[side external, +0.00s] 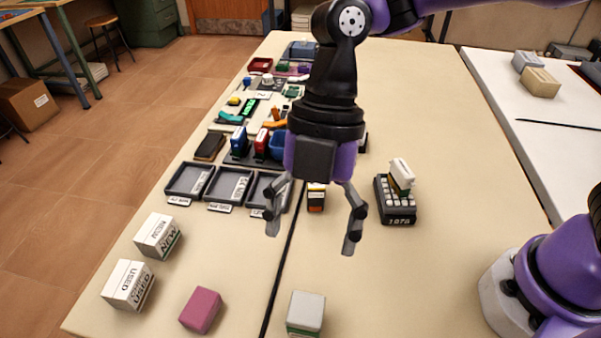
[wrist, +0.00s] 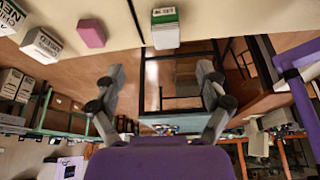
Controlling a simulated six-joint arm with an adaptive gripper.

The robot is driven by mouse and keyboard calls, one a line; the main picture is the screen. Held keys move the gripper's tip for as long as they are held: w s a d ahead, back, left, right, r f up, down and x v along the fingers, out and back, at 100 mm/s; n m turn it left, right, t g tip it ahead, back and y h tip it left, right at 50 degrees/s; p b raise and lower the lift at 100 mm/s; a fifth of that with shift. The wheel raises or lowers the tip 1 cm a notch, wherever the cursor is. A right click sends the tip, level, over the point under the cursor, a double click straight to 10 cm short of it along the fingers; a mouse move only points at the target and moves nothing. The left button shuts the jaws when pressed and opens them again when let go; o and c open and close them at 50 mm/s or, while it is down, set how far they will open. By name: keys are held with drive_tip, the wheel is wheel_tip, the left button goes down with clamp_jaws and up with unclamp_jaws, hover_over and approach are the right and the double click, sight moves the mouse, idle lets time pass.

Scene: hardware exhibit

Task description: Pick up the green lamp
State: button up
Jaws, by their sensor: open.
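My gripper (side external: 311,235) is open and empty, its fingers spread above the front-middle of the table in the side external view. In the wrist view my gripper (wrist: 160,78) shows its two fingers apart with nothing between them. I cannot single out a green lamp for sure. Small green items lie in the far-left cluster, among them a green strip (side external: 250,109) and a green board (side external: 291,91); both are too small to identify. My gripper is apart from these, nearer the front.
Grey trays (side external: 190,182) line the left edge. White boxes (side external: 129,286), a pink block (side external: 201,310) and a pale box (side external: 306,312) stand at the front. A dark keyed device (side external: 396,206) is right of my gripper. The table's right side is mostly clear.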

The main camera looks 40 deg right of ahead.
sight(307, 306)
drive_tip(key=shift+n, duration=0.5)
drive_tip(key=x, duration=0.5)
drive_tip(key=shift+s+a+r, duration=0.1)
drive_tip(key=shift+s+a, duration=0.15)
drive_tip(key=x, duration=0.6)
drive_tip(key=shift+s+d, duration=0.25)
drive_tip(key=shift+s, duration=0.1)
drive_tip(key=c, duration=1.3)
